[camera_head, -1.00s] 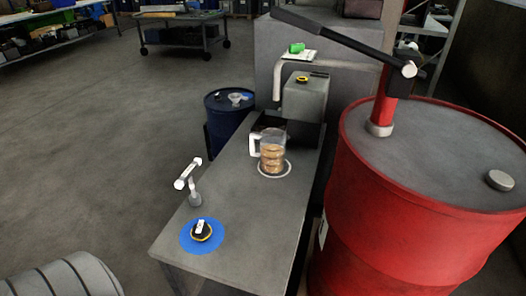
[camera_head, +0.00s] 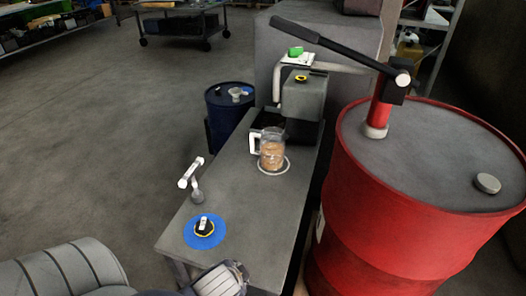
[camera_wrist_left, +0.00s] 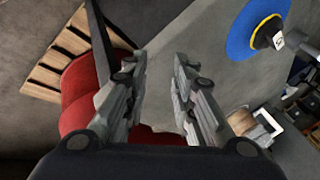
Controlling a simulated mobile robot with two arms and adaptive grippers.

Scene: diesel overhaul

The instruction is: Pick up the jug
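The jug (camera_head: 272,150) is clear, with brown contents and a white handle (camera_head: 255,143) on its left. It stands upright on a white ring on the grey bench (camera_head: 232,192). In the left wrist view the jug (camera_wrist_left: 241,121) shows partly behind the right finger, its white handle to the right. My left gripper (camera_wrist_left: 157,92) is open, with nothing between its fingers, apart from the jug. In the head view grey parts of my left arm show at the bottom edge; its fingertips are not clear there. My right gripper is not in view.
A large red drum (camera_head: 405,225) with a black-handled pump stands right of the bench. A blue drum (camera_head: 228,118) is behind left. On the bench are a white-handled tap (camera_head: 192,178), a blue disc (camera_head: 191,233) with a black-yellow cap, and a grey machine (camera_head: 304,98) behind the jug.

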